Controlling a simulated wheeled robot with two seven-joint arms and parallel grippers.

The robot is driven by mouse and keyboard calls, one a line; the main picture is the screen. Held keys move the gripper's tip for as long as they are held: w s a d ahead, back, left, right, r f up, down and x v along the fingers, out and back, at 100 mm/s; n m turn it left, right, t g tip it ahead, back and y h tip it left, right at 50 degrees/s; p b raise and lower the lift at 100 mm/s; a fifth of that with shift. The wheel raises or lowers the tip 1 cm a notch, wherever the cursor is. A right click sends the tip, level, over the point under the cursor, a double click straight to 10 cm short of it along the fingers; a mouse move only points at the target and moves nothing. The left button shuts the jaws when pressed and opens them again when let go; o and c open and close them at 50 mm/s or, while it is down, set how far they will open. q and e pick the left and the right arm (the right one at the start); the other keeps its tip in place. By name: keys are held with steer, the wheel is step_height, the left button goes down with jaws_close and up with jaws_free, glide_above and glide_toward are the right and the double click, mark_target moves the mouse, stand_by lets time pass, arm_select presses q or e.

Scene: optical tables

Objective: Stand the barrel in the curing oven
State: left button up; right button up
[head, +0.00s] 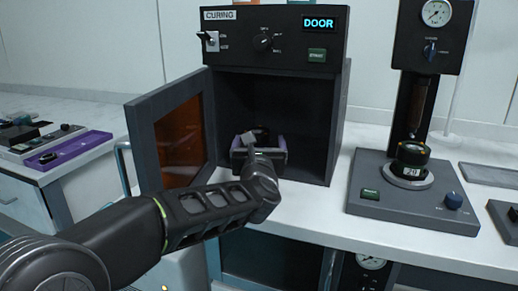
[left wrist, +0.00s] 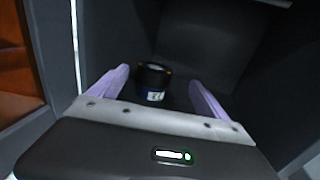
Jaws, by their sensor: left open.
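The curing oven (head: 276,42) stands on the bench with its door (head: 168,135) swung open to the left. My left gripper (head: 260,146) reaches into the chamber. It is open, with its purple fingers spread. In the left wrist view, a short black barrel (left wrist: 152,83) with a blue and white label stands upright inside the oven. It is between and a little beyond the fingers of my left gripper (left wrist: 159,78), with gaps on both sides. In the head view the barrel is mostly hidden by the gripper and I cannot make it out clearly. My right gripper is not in view.
The oven's side walls and open door lie close on both sides of my left arm. To the right, a press-like station (head: 410,190) with a gauge holds a black cylinder (head: 411,157). A grey tray (head: 490,174) lies farther right. Another bench (head: 85,165) is at left.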

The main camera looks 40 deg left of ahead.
arm_select(q)
steer(key=v, duration=0.3)
steer(key=shift+s+d, duration=0.15)
steer(key=shift+s, duration=0.05)
steer(key=shift+f, duration=0.1)
stand_by(0.4)
